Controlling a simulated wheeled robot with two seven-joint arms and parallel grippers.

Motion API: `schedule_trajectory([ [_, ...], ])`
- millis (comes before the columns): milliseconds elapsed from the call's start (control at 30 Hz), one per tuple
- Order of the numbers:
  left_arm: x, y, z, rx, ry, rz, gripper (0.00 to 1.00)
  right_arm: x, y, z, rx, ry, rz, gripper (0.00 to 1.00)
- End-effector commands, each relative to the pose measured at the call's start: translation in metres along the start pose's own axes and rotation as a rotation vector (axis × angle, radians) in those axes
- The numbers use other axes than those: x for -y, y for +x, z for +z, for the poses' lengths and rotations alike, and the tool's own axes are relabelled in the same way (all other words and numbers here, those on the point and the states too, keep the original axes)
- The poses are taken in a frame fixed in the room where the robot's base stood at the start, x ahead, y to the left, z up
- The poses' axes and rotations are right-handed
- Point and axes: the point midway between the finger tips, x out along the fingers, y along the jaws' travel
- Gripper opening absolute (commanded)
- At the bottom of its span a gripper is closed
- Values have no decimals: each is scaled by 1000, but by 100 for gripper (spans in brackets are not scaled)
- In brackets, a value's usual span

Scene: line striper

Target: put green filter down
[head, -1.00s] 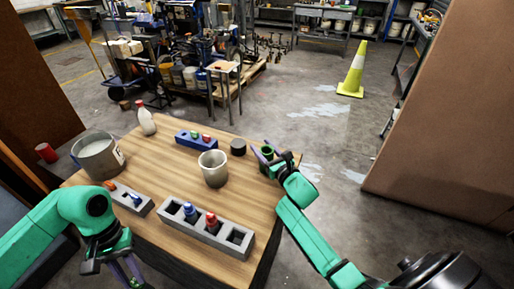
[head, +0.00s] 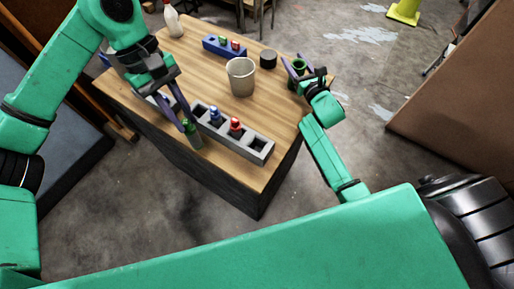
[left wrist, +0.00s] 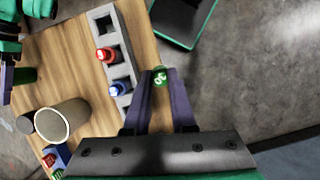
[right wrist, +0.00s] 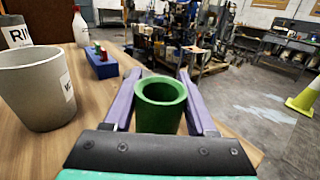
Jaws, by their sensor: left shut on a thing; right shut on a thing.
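My left gripper (head: 182,122) is shut on the green filter (head: 192,133), which hangs at the front edge of the table, by the left end of the long grey rack (head: 259,146). The filter's marked top (left wrist: 160,77) shows between the fingers in the left wrist view. The rack holds a blue filter (head: 214,114) and a red filter (head: 236,125); its right-end slot is empty. Its left end is partly hidden by my gripper. My right gripper (head: 292,70) is shut on a green cup (right wrist: 161,98) at the table's right side.
A grey cup (head: 241,77) stands mid-table behind the rack.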

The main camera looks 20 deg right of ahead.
Motion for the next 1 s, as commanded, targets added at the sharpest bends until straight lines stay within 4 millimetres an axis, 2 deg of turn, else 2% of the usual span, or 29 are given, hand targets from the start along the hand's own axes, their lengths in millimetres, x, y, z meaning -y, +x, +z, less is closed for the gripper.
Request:
schedule_trajectory([
  [33,-17,-20,17,-6,-75,37,0,0,0,0,1,-1,0,0],
  [100,-40,-45,43,-6,-217,90,0,0,0,0,0,-1,0,0],
  [200,-68,-65,82,-3,-435,171,0,0,0,0,0,-1,0,0],
  [333,-91,-78,121,-2,-693,266,0,0,0,0,0,-1,-1,0],
  [400,-98,-81,134,-1,-793,302,0,0,0,0,0,-1,-1,0],
  [500,-103,-82,143,1,-880,331,0,0,0,0,0,-1,0,0],
  [567,-103,-78,143,2,-903,336,0,0,0,0,0,0,0,0],
  [667,-103,-56,135,4,-913,334,0,0,0,0,0,0,0,0],
  [900,-102,17,108,4,-911,333,0,0,0,0,0,0,0,0],
  [1000,-103,37,100,5,-911,336,0,0,0,0,0,0,0,0],
])
